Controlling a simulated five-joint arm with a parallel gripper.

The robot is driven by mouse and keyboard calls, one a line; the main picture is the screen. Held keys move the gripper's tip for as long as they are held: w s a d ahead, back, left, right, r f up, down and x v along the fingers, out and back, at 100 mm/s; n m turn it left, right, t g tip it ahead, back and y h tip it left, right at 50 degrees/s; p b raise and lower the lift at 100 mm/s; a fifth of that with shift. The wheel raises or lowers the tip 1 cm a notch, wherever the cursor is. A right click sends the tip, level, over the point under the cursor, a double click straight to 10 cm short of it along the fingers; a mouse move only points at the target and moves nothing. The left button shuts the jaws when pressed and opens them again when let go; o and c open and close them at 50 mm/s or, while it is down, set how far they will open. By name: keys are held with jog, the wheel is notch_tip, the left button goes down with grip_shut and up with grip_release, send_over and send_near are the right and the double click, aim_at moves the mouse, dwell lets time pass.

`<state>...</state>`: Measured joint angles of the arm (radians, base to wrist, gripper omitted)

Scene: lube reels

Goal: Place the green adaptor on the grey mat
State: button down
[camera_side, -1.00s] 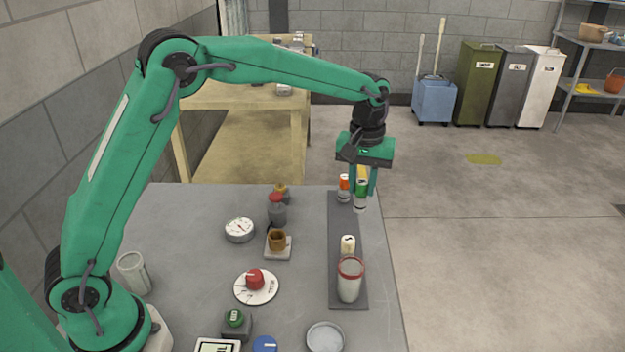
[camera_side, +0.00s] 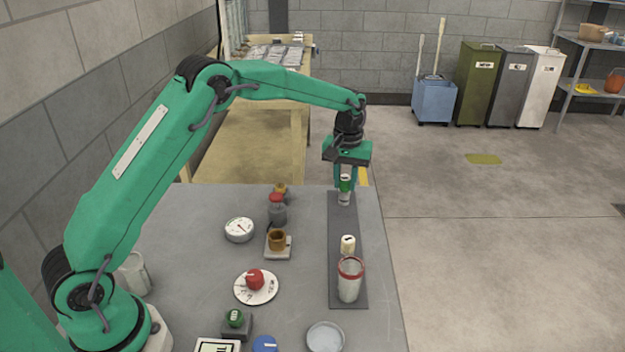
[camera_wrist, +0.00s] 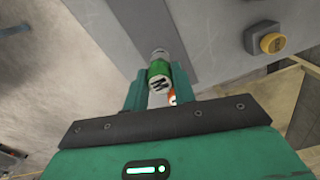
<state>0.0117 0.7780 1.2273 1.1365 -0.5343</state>
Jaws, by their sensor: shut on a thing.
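My gripper (camera_side: 345,176) is shut on the green adaptor (camera_side: 345,187), a small upright cylinder with a green band and pale lower end. In the wrist view the adaptor (camera_wrist: 159,69) sits between the two fingers of my gripper (camera_wrist: 160,82), its marked end facing the camera. The grey mat (camera_side: 342,222) is a long dark strip along the table's right side. The adaptor's lower end overlaps the mat's far end in the side view; I cannot tell whether they touch. An orange thing (camera_wrist: 172,98) peeks out beside the adaptor in the wrist view, mostly hidden.
A cream-topped adaptor (camera_side: 348,244) and a red-rimmed clear jar (camera_side: 350,279) stand on the mat's near part. A brown cup (camera_side: 277,240), a gauge (camera_side: 239,230) and a red knob (camera_side: 255,279) are left of it. The mat's middle is clear.

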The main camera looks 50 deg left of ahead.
aim_at(345, 192)
jog(key=shift+f, duration=2)
jog(key=shift+f, duration=0.1)
jog(key=c, duration=1.1)
grip_release()
jog(key=shift+c, duration=0.2)
notch_tip(345, 192, up, 12)
jog(key=shift+r, duration=0.1)
